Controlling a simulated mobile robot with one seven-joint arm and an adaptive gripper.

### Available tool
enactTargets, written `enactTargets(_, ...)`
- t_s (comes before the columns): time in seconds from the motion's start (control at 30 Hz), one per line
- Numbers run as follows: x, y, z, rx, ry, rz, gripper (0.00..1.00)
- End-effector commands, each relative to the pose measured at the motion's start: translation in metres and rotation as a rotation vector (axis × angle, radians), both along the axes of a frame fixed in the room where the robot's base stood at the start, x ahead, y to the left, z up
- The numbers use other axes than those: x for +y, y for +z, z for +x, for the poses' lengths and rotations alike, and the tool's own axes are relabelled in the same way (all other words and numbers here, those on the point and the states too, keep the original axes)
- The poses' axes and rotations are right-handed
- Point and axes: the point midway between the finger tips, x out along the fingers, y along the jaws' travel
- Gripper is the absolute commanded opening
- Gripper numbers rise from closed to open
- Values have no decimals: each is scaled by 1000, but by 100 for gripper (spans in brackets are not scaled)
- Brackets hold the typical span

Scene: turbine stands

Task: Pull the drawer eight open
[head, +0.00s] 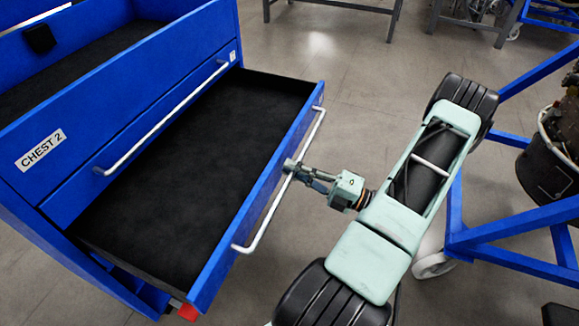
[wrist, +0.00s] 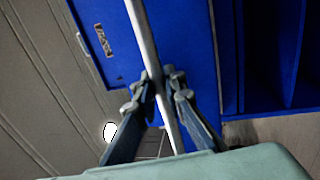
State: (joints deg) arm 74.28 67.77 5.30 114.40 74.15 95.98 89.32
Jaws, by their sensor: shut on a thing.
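A wide drawer (head: 262,190) of the blue chest marked CHEST 2 stands far out, and its black-lined inside looks empty. A number for it is not readable. Its front carries a long light metal bar handle (head: 268,216), which also crosses the wrist view (wrist: 143,40). My gripper (head: 292,168) is shut on this handle near its middle, coming from the right. In the wrist view my gripper's fingers (wrist: 159,88) lie on both sides of the bar. A small label plate (wrist: 103,40) shows on a blue front there, too blurred to read.
Above the open drawer, another drawer with a bar handle (head: 165,118) is closed. A blue stand (head: 510,232) with an engine part is close on my arm's right. Grey floor (head: 350,60) is free behind the drawer. A bench (head: 345,8) stands at the back.

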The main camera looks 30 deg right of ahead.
Motion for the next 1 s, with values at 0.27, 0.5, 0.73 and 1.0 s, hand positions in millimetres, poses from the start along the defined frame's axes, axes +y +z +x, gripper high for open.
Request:
enactTargets(0.27, 0, -1, -1, 1, 1, 0, 0)
enactTargets(0.5, 0, 0, -1, 1, 0, 0, 28)
enactTargets(0.73, 0, 0, 0, 0, 0, 0, 29)
enactTargets(1.0, -14, -5, -19, 2, -4, 0, 29)
